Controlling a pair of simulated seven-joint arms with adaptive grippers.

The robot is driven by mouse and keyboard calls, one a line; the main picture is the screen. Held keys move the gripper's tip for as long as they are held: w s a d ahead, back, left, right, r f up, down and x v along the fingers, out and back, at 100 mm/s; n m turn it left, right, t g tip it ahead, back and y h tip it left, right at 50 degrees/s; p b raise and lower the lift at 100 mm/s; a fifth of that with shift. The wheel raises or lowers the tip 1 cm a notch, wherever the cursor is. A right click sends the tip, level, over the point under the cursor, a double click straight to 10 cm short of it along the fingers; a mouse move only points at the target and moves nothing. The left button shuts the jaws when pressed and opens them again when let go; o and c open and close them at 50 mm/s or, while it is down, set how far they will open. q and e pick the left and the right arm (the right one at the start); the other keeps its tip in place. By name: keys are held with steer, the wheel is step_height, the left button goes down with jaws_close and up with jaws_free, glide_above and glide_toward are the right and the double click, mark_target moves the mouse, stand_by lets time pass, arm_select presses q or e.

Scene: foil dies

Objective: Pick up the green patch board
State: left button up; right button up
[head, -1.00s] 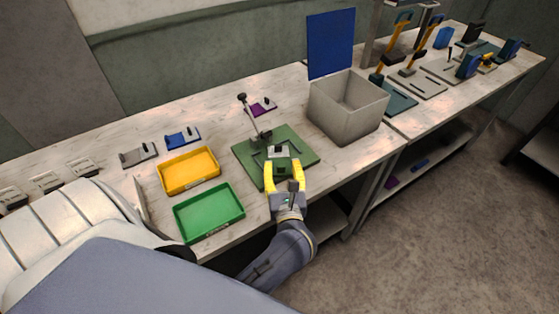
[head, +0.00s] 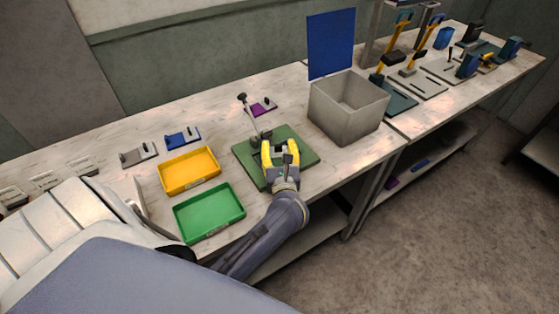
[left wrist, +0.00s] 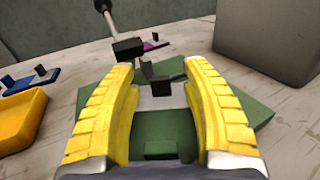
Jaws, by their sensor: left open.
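The green patch board (left wrist: 168,130) lies on the dark green base plate (head: 247,158). In the left wrist view it shows a green body, a grey section and small black upright parts. My left gripper (head: 281,147), with yellow fingers, is open over the plate. In the left wrist view its two fingers (left wrist: 156,78) stand on either side of the board, with no clear grip on it. In the head view the gripper hides most of the board. My right gripper is not in view.
A post with a black knob (head: 242,98) rises from the plate's back-left side. A yellow tray (head: 189,188) and a green tray (head: 209,236) sit to the left. A grey bin (head: 335,120) stands at right. Grey (head: 137,157), blue (head: 182,140) and purple (head: 262,107) boards lie behind.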

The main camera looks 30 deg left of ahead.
arm_select(q)
steer(key=shift+o, duration=0.3)
jaws_close()
stand_by(0.4)
